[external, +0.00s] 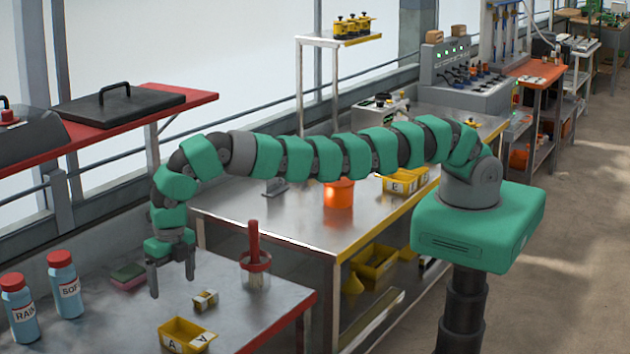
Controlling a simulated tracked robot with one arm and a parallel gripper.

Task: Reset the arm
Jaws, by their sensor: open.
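My gripper (172,277) is at the left in the external view, pointing down with its two fingers apart and nothing between them. It hangs above the front metal table (230,283). My green and grey arm reaches left from its base at the right, in a long stretch over the tables, then bends down to the gripper. A small yellow and white block (205,300) is on the table just right of and below the gripper. A yellow bin marked A (183,338) stands nearer the camera.
Two blue bottles with red caps (65,285) stand left of the gripper. A clear container with a red-handled tool (254,265) stands to the right. An orange cylinder (339,193) is on the farther table under my arm.

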